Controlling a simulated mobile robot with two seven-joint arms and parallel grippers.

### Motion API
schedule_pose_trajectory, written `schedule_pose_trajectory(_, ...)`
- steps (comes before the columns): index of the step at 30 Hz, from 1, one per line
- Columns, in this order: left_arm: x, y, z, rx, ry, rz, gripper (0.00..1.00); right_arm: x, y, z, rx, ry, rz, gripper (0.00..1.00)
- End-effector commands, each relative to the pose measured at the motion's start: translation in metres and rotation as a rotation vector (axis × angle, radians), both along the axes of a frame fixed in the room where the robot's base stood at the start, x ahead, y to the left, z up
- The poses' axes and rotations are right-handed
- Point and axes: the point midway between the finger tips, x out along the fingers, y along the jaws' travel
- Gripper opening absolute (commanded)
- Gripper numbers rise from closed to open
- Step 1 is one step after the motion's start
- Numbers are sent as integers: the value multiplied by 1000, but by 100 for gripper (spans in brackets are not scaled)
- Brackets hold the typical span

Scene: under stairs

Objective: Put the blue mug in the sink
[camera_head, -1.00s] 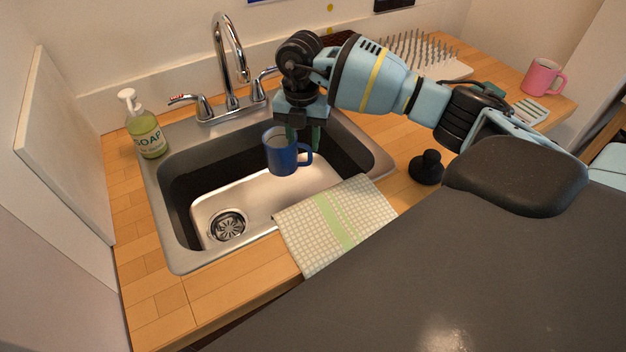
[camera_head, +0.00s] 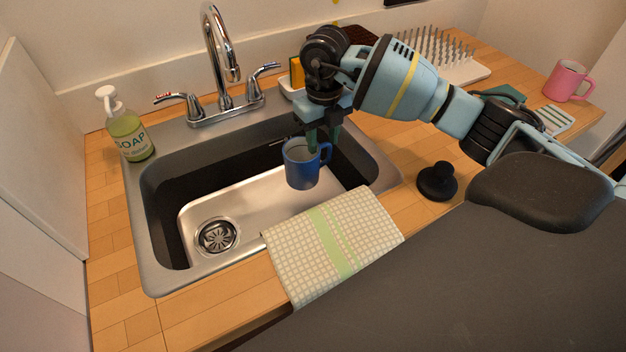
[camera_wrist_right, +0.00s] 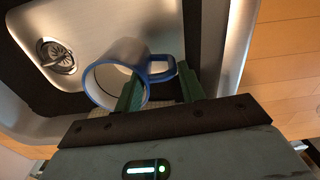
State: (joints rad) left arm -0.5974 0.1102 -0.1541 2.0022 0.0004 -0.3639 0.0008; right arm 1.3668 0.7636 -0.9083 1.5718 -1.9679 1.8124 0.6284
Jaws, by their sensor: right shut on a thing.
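The blue mug (camera_head: 301,167) hangs upright over the right part of the sink (camera_head: 148,218) in the head view. My right gripper (camera_head: 320,146) comes down from above and is shut on the mug's right side, near the handle. In the right wrist view the mug (camera_wrist_right: 108,86) shows its rim and handle, with the green fingers of the right gripper (camera_wrist_right: 160,90) at the handle. The steel basin and its drain (camera_wrist_right: 57,57) lie behind the mug. I cannot tell exactly how far its bottom is above the basin floor. My left gripper is not in view.
A chrome faucet (camera_head: 218,60) stands behind the sink. A soap bottle (camera_head: 127,130) is at the left. A checkered towel (camera_head: 330,243) lies over the front edge. A black stopper (camera_head: 437,181), a dish rack (camera_head: 440,55) and a pink mug (camera_head: 567,80) are to the right.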

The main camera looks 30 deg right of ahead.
Motion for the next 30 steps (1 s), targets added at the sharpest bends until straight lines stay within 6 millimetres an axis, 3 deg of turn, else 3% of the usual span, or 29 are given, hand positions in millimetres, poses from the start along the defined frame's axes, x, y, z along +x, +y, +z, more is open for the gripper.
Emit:
schedule_pose_trajectory(3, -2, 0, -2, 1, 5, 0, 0, -1, 0, -23, 1, 3, 0, 0)
schedule_pose_trajectory(7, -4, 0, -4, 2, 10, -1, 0, 0, 0, -38, 0, 1, -2, 0)
schedule_pose_trajectory(16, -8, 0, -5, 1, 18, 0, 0, 0, 0, -47, 1, 0, -1, 0)
schedule_pose_trajectory(24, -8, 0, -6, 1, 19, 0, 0, 0, 1, -79, 3, 0, 0, 0)
schedule_pose_trajectory(30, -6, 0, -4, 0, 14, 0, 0, 0, 1, -80, 3, -2, 0, 0)
